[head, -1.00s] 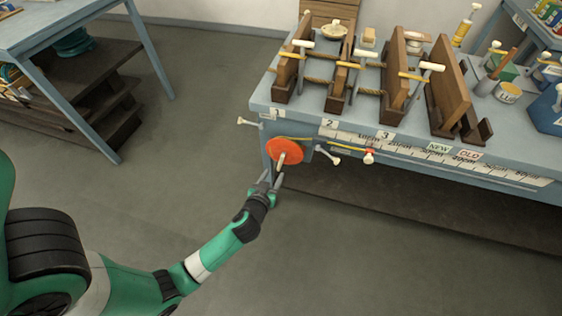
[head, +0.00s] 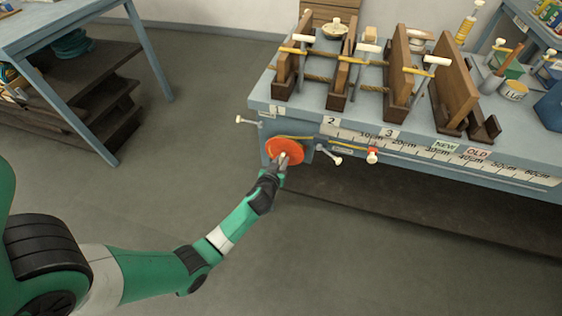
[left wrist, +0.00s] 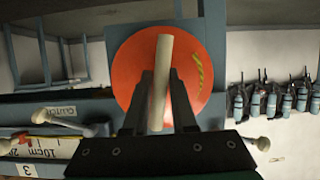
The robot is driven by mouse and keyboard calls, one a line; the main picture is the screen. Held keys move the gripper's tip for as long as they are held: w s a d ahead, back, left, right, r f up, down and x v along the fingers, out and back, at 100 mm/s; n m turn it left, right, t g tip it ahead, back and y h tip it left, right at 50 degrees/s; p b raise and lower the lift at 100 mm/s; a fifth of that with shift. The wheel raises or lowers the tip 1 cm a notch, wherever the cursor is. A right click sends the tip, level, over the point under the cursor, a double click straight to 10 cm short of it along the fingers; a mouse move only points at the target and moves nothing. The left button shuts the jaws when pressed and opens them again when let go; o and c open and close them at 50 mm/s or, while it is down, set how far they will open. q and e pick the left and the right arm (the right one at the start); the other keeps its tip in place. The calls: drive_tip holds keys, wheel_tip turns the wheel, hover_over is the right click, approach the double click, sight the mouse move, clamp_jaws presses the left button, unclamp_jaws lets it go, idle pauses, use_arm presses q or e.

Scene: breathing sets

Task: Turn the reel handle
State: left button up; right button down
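The orange round reel (head: 283,145) is mounted on the front left end of the blue-grey workbench. Its pale handle (head: 284,157) sticks out from the disc. My left gripper (head: 280,167) is at the handle. In the left wrist view, the reel (left wrist: 128,72) fills the centre, and the handle (left wrist: 163,60) stands between the two dark fingers of my left gripper (left wrist: 160,78). The fingers look open, one on each side, with narrow gaps to the handle. Whether either finger touches it is hard to tell. My right gripper is not in view.
White-tipped pegs stand out left (head: 247,121) and right (head: 329,153) of the reel. Wooden racks (head: 398,80) stand on the bench. Open floor lies in front.

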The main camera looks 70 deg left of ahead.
use_arm(q)
clamp_jaws()
idle(1.1)
drive_tip(key=o, duration=0.5)
unclamp_jaws()
drive_tip(key=shift+o, duration=0.2)
drive_tip(key=shift+s+d+r, duration=0.2)
drive_tip(key=p+v, duration=0.4)
drive_tip(key=v, duration=0.7)
drive_tip(key=shift+w, duration=0.1)
